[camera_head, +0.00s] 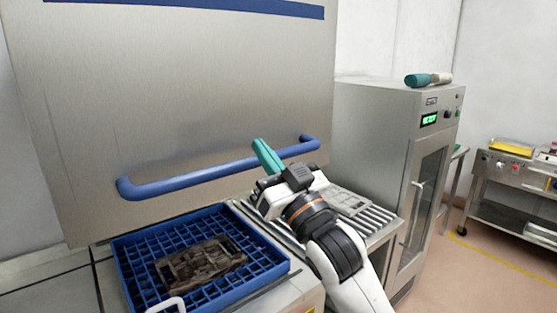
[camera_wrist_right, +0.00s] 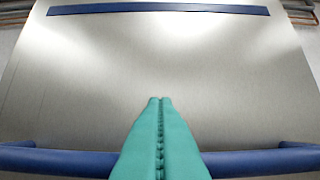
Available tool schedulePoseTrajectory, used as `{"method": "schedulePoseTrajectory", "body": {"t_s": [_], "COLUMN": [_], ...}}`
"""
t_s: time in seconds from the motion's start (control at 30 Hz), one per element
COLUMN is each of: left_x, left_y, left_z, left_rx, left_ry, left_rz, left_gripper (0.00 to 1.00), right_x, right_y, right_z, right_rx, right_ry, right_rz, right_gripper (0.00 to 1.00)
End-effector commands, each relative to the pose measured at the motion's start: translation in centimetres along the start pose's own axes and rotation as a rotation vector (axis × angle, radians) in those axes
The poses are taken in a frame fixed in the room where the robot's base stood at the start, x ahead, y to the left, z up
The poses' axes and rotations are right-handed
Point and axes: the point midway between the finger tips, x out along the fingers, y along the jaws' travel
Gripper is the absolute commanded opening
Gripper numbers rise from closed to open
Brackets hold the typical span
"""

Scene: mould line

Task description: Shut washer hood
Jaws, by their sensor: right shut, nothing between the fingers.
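The washer hood (camera_head: 190,80) is a large brushed-steel panel filling the left of the head view. It is raised, with a gap between its lower edge and the blue rack below. A blue bar handle (camera_head: 220,170) runs across its lower front. My right gripper (camera_head: 262,150) has green fingers, shut and empty, close to the handle's right part. In the right wrist view the fingers (camera_wrist_right: 160,105) point at the hood's steel face (camera_wrist_right: 230,80), and the handle (camera_wrist_right: 60,162) passes behind them. I cannot tell whether they touch the handle. My left gripper is not in view.
A blue rack (camera_head: 275,268) holding a dirty brown mould part (camera_head: 200,262) sits under the hood. A steel cart (camera_head: 510,180) stands at far right.

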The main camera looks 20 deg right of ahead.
Motion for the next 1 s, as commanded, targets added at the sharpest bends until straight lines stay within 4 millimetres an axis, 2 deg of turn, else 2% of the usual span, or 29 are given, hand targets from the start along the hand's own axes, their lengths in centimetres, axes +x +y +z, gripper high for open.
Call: {"method": "schedulePoseTrajectory", "body": {"t_s": [0.03, 0.13, 0.2, 0.4, 0.87, 1.0], "left_x": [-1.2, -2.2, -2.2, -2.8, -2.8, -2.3], "left_y": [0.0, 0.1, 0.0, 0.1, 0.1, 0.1], "left_z": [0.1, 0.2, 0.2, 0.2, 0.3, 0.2], "left_rx": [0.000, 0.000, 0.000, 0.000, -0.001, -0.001], "left_ry": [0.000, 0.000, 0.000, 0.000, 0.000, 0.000], "left_rz": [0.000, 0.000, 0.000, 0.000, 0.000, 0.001], "left_gripper": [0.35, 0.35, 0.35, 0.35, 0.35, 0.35], "right_x": [1.5, 3.5, 2.7, 1.8, 1.5, 1.2], "right_y": [0.0, 0.0, 0.0, 0.0, 0.0, 0.0], "right_z": [0.5, 0.5, -1.2, -3.2, -3.9, -4.5], "right_rx": [0.002, 0.001, 0.004, 0.002, 0.000, 0.001], "right_ry": [0.001, 0.002, 0.008, 0.004, 0.001, 0.002], "right_rz": [0.000, 0.000, -0.001, 0.000, 0.001, 0.000], "right_gripper": [0.00, 0.00, 0.00, 0.00, 0.00, 0.00]}}
